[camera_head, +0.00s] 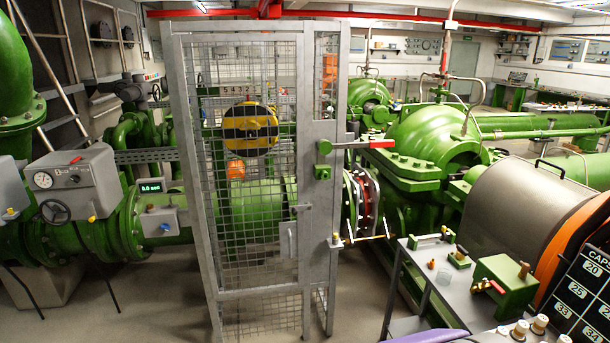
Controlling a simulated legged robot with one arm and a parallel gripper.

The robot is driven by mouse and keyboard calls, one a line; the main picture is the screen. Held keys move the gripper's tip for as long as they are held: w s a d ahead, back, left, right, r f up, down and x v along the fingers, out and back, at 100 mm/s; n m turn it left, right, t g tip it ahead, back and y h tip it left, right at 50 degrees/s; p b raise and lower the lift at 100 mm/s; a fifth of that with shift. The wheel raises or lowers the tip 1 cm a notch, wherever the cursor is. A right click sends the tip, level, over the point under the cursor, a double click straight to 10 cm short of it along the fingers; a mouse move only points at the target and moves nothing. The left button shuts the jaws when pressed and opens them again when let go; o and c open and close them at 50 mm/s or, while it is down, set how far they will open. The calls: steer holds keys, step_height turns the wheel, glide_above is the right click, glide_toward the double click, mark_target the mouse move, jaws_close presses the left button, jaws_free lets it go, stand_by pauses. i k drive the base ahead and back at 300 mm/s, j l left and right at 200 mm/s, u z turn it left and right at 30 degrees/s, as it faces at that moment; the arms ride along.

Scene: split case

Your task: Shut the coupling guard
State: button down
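The coupling guard (301,247) is a tall grey metal frame with wire mesh, standing upright left of the middle in the head view. A yellow and black striped disc (251,128) shows at its upper mesh. A brass-coloured rod handle (362,240) sticks out lower down. The bolted coupling (366,203), with a red ring, shows uncovered just right of the guard. I cannot tell whether any latch is engaged.
A grey bench (440,287) with green fixtures stands at the front right. Behind it are a large green pump casing (430,145) and a grey cylinder (525,215). Green pipework and a gauge box (75,180) stand left. Floor (165,300) is clear left of the guard.

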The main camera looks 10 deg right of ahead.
mark_target(478, 207)
steer(key=i+z, duration=0.2)
steer(key=i, duration=0.35)
steer(key=i+j+z, duration=0.2)
steer(key=i, duration=0.4)
steer(key=i+j+z, duration=0.2)
steer(key=i, duration=0.35)
steer(key=l, duration=0.1)
